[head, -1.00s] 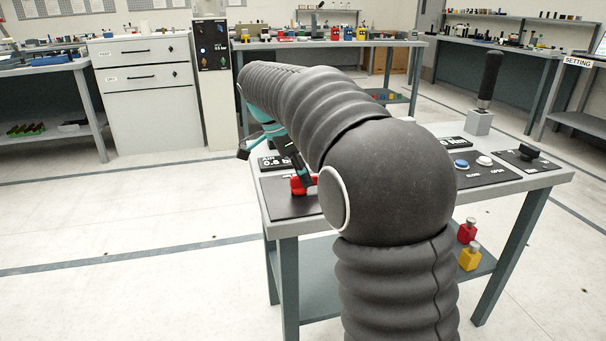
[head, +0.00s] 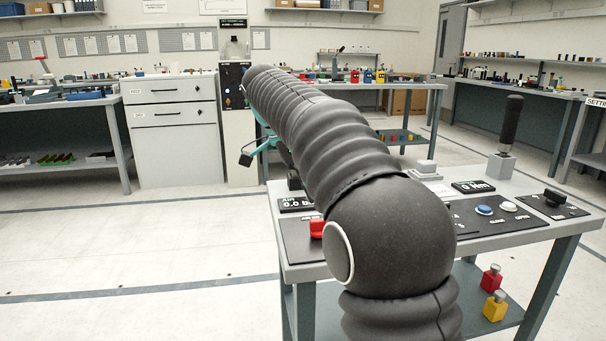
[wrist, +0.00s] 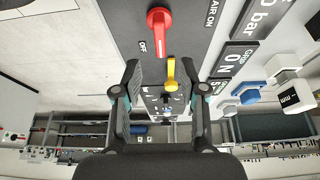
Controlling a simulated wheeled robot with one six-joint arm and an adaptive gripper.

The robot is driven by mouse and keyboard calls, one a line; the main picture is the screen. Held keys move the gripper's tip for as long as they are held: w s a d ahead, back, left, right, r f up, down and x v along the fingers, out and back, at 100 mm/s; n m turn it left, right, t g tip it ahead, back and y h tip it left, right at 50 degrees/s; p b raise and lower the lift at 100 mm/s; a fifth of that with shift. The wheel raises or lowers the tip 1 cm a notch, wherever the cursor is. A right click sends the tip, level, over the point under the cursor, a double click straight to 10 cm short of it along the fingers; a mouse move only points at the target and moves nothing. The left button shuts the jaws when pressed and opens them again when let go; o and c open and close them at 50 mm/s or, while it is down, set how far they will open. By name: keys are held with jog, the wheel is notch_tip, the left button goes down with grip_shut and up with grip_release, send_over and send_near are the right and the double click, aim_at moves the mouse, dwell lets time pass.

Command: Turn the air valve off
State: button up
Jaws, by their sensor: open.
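The red air valve knob (wrist: 160,28) shows at the top of the wrist view, on a dark panel between the labels OFF and AIR ON. Its bar lies near the OFF label. In the head view the red knob (head: 317,228) stands at the left of the bench, partly hidden by my arm. The air display (head: 296,203) beside it reads 0.0. My gripper (wrist: 164,82) is open and empty, apart from the red knob. In the head view my arm hides most of it.
A yellow handle (wrist: 172,74) shows between my fingers in the wrist view; I cannot tell its depth. Blue (head: 484,210) and white (head: 508,206) buttons, a black knob (head: 555,198) and an upright black lever (head: 510,122) stand on the right of the bench.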

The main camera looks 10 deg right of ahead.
jog(key=shift+v, duration=1.75)
jog(key=s+d+f+n+t+y, duration=0.1)
jog(key=s+d+f+n, duration=0.1)
jog(key=s+n, duration=0.4)
jog(key=s+d+f+n+t+y, duration=0.1)
jog(key=s+d+f+n+t, duration=0.15)
jog(key=s, duration=0.55)
jog(key=s+a+f+n+t+y, duration=0.1)
jog(key=s+f+n+t+y, duration=0.1)
jog(key=s+f+n, duration=0.7)
jog(key=s+f, duration=0.6)
jog(key=shift+n, duration=0.35)
jog(key=shift+s+a, duration=0.1)
jog(key=shift+a, duration=0.05)
jog(key=shift+c, duration=0.3)
